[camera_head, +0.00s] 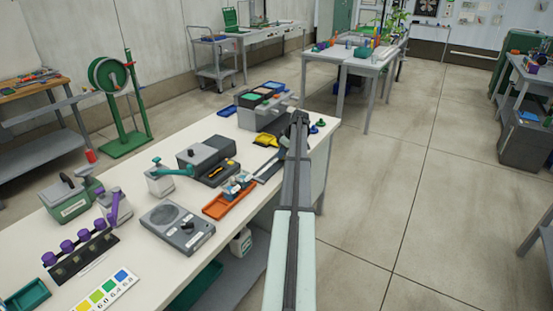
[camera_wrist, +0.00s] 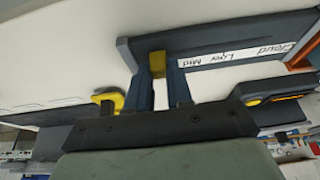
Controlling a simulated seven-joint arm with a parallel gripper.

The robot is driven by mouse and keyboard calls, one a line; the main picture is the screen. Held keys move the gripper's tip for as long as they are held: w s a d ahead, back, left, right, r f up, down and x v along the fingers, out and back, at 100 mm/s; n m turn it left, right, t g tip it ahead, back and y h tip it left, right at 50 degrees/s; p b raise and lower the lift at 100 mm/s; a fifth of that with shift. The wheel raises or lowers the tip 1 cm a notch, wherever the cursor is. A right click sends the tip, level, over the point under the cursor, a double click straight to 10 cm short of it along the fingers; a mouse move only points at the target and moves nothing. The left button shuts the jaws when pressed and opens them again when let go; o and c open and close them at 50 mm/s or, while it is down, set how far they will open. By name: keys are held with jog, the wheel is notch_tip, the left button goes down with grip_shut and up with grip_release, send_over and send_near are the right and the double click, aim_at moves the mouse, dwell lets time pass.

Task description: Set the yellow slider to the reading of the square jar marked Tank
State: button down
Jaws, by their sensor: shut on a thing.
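In the wrist view, a small yellow slider (camera_wrist: 158,64) stands on a dark bar-shaped gauge (camera_wrist: 215,32). The gauge has a white label strip (camera_wrist: 235,55), seen upside down, with words that look like "Cloud", "Low" and "Mid". My gripper (camera_wrist: 158,80) is shut on the slider, one finger on each side. The slider is near the gauge's left end in this view, past the readable words. In the head view, my arm hides the slider and fingers. Small jars with blue tops (camera_head: 236,187) are at the orange tray; I cannot read a Tank mark on any jar.
A dark grey device (camera_head: 207,158) and a round-topped grey device (camera_head: 177,227) stand on the white bench. An orange tray (camera_head: 214,212) lies near its front edge. A yellow item (camera_head: 266,140) and a grey box rack (camera_head: 250,118) are close to my arm. Bare bench top shows between devices.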

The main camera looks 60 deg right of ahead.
jog(key=shift+d, duration=0.3)
jog(key=c, duration=1.4)
grip_release()
jog(key=o, duration=0.4)
jog(key=shift+a, duration=0.1)
jog(key=shift+r, duration=0.15)
jog(key=v, duration=1.3)
jog(key=shift+s+r, duration=0.2)
jog(key=shift+s, duration=0.05)
